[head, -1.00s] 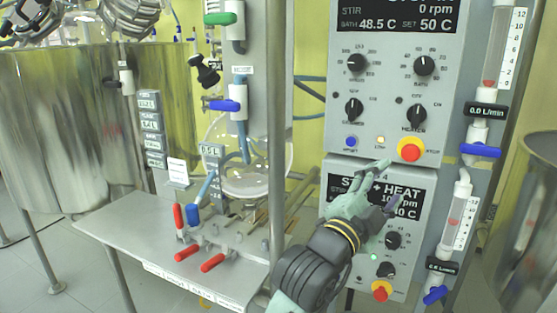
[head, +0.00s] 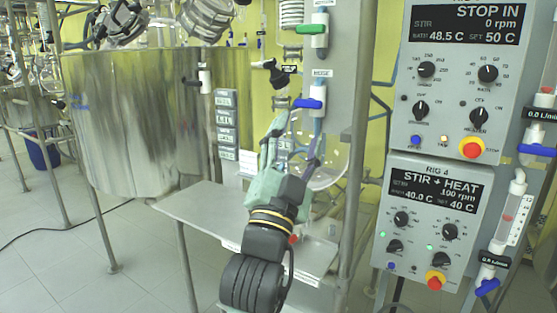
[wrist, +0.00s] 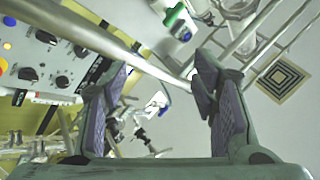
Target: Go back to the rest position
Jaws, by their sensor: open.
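My gripper (head: 296,148) is raised in front of the glass vessel and the metal shelf in the head view, with its fingers pointing up. In the wrist view my gripper (wrist: 160,105) shows two separated fingers with purple pads and nothing held between them. The arm comes up from the bottom of the head view. Part of the shelf and its red-handled valves is hidden behind my arm.
A steel post (head: 358,120) stands close to the right of my gripper. Two control boxes, the upper one (head: 455,125) and the lower one (head: 425,205), are at the right. A large steel tank (head: 135,120) stands at left. The shelf (head: 190,205) has free floor to its left.

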